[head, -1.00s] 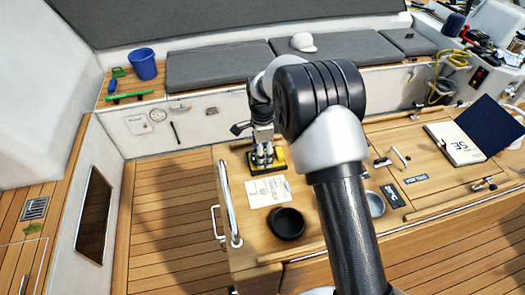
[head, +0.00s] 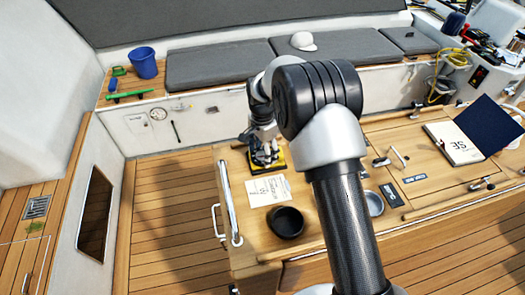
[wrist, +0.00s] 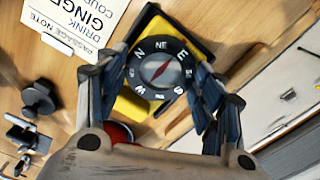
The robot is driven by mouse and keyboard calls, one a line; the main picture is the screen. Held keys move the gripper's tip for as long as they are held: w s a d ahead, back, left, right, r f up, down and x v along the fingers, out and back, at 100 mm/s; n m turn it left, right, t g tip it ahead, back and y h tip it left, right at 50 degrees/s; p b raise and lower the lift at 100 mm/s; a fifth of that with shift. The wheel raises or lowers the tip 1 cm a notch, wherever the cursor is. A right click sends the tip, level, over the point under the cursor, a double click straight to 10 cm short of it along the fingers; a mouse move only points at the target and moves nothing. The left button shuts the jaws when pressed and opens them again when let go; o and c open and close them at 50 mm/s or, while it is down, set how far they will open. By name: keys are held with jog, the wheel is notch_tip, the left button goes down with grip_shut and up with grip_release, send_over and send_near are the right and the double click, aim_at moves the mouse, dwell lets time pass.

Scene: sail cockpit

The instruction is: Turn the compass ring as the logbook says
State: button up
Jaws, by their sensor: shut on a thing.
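The compass (wrist: 160,68) has a yellow base and a black ring with white letters, and sits on the wooden table. In the wrist view N is at upper left, NE at the top and S at lower right; the needle's red end points to upper right. My gripper (wrist: 163,80) is shut on the compass ring, one finger on each side. In the head view my gripper (head: 265,148) reaches down over the compass's yellow base (head: 282,163), and the ring is mostly hidden. The open logbook (head: 460,143) has a dark blue cover and a white page reading "SE".
A paper note (head: 269,189) and a black bowl (head: 286,222) lie in front of the compass. A metal rail (head: 230,205) runs along the table's left edge.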

aim_at(263, 155)
jog(key=o, duration=1)
jog(key=shift+o, duration=0.2)
notch_tip(263, 155, up, 12)
dwell(0.4)
